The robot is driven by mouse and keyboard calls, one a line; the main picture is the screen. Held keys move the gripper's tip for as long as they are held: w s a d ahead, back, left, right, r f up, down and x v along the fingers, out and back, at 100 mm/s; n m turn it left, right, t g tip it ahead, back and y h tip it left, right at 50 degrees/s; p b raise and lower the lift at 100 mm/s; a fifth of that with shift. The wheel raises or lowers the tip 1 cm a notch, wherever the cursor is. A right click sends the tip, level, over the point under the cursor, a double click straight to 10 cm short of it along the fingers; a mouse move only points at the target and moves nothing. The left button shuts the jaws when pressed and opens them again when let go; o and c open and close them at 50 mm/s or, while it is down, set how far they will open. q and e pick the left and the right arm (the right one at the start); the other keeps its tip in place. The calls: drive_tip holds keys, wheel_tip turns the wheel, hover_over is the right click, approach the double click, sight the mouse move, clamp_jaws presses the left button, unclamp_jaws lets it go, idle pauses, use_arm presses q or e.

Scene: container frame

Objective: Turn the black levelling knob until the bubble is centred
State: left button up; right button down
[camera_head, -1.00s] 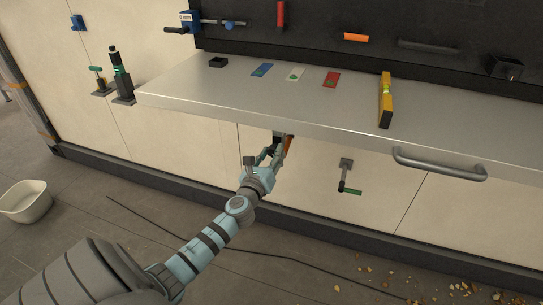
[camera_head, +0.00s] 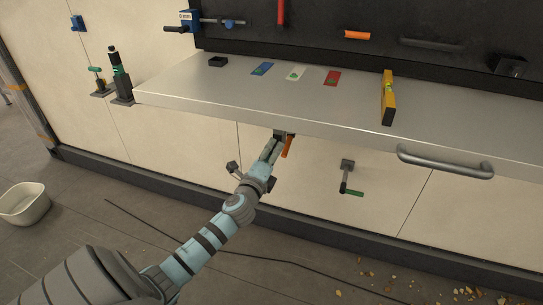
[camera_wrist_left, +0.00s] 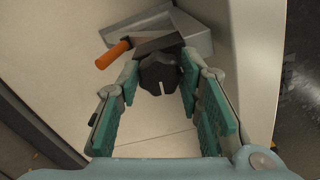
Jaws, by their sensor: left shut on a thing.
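The black levelling knob (camera_wrist_left: 159,75) is lobed with a pale slot mark, and sits between the green-padded fingers of my left gripper (camera_wrist_left: 160,82) in the left wrist view. The gripper is shut on it. In the head view my left gripper (camera_head: 273,147) reaches up under the front edge of the bench, and its fingers hide the knob. The yellow spirit level (camera_head: 388,105) lies on the bench top with a greenish vial (camera_head: 388,88). The bubble's position is too small to tell. My right gripper is out of view.
An orange handle (camera_wrist_left: 113,54) sticks out close beside the knob, also seen in the head view (camera_head: 288,147). The steel bench (camera_head: 200,95) overhangs my gripper. A crank with a green grip (camera_head: 352,192) and a grey bar handle (camera_head: 445,163) are to the right.

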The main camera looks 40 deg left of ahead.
use_arm(q)
drive_tip(key=n+b, duration=0.1)
drive_tip(key=n, duration=0.3)
drive_tip(key=shift+f+b, duration=0.1)
drive_tip(key=shift+b, duration=0.2)
drive_tip(key=n+b, duration=0.1)
drive_tip(key=n, duration=0.3)
drive_tip(key=shift+f+n+b, duration=0.1)
drive_tip(key=shift+n+b, duration=1.4)
drive_tip(key=shift+n, duration=2.5)
drive_tip(key=o, duration=1.2)
drive_tip(key=shift+c, duration=0.2)
